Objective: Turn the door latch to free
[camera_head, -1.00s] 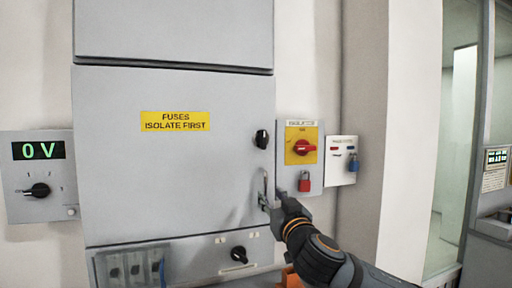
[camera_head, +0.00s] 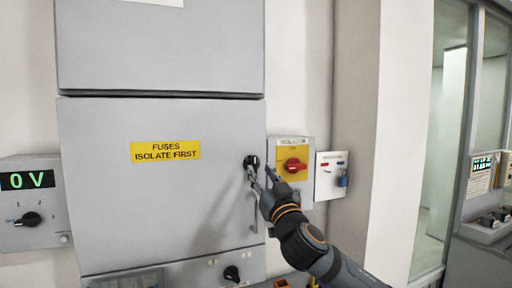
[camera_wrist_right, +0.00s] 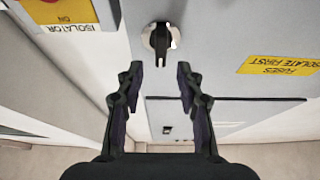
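The door latch (camera_head: 250,161) is a small black knob near the right edge of the grey cabinet door (camera_head: 130,200). In the right wrist view the latch (camera_wrist_right: 160,40) shows as an upright black bar on a round pale base. My right gripper (camera_head: 262,175) is open and empty, just below and in front of the latch. In the wrist view its two fingers (camera_wrist_right: 160,76) stand apart, with the latch beyond the gap between their tips. I see no contact. My left gripper is not in view.
A yellow isolator plate with a red switch (camera_head: 293,165) is close to the right of the gripper. A blue padlock (camera_head: 343,181) hangs farther right. The vertical door handle (camera_head: 254,212) is below the latch. A 0 V meter box (camera_head: 33,203) is at the left.

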